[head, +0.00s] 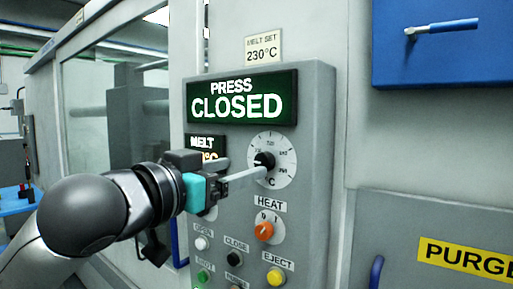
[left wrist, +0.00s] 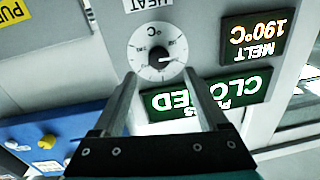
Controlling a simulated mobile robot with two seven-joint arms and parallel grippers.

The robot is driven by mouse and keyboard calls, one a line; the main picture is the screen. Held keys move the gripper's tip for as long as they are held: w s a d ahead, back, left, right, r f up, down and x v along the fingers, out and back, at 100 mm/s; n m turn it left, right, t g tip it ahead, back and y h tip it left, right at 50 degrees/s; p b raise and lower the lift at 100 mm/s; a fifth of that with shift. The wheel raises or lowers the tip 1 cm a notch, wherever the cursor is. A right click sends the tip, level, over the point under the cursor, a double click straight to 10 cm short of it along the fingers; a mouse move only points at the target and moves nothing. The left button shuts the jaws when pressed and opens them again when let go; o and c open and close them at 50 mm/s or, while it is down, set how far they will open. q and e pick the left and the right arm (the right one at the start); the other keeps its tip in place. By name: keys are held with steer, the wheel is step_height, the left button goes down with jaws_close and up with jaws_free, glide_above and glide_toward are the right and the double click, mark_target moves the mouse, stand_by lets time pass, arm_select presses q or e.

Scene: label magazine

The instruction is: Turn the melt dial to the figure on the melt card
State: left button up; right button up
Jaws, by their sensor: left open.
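The melt card (head: 263,46) reads "MELT SET 230°C" above the press sign. The melt dial (head: 284,159) is a white round scale with a black knob (head: 264,160) at its middle. The dial also shows upside down in the left wrist view (left wrist: 143,43), with its knob (left wrist: 158,60) in line with the gap between my fingers. My left gripper (head: 247,168) is open at the dial, one finger to each side of the knob's line. Whether the tips touch the knob, I cannot tell. The melt display (left wrist: 258,38) reads 190°C; my gripper partly hides it in the head view.
A green "PRESS CLOSED" sign (head: 242,97) sits above the dial. Below are the orange heat switch (head: 264,231) and several push buttons, including a yellow eject button (head: 275,277). A blue box with a handle (head: 440,27) is at upper right.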

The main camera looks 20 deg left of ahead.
mark_target(261, 163)
arm_select(q)
steer(key=shift+p+x, duration=2.2)
steer(key=shift+x, duration=0.9)
steer(key=shift+d+f, duration=0.15)
jaws_close()
